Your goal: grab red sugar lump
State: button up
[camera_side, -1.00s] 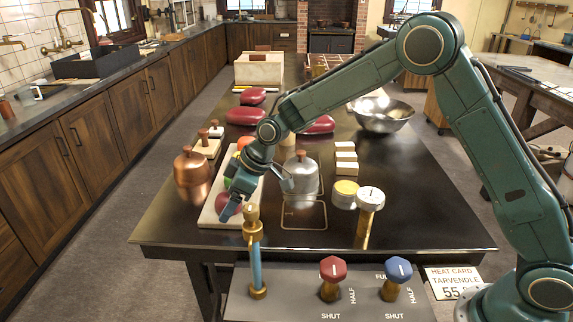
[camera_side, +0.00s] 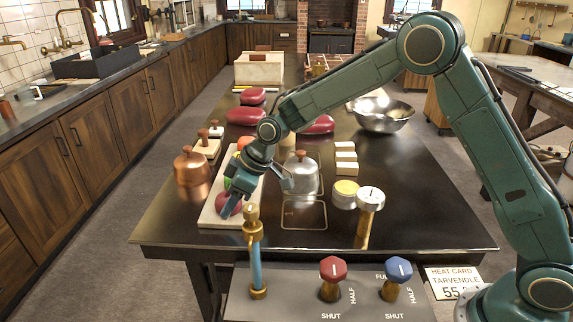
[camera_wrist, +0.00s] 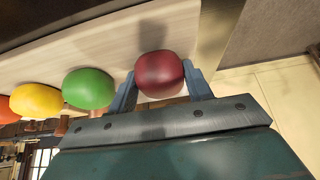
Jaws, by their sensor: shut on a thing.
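The red sugar lump (camera_wrist: 160,72) is a dark red rounded lump at the near end of a pale board (camera_side: 208,214). In the side view the lump (camera_side: 229,206) shows partly behind my gripper. My gripper (camera_wrist: 162,90) has one blue finger on each side of the lump and is shut on it. In the side view my gripper (camera_side: 232,200) is low at the board's near end. I cannot tell whether the lump still touches the board.
A green lump (camera_wrist: 88,88), a yellow lump (camera_wrist: 36,99) and an orange lump (camera_wrist: 4,108) line the board. A copper pot (camera_side: 192,176) stands left and a metal pot (camera_side: 301,176) right.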

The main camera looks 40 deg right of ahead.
notch_tip(320, 180, up, 20)
dwell(0.6)
jog(key=shift+d, duration=0.1)
dwell(0.5)
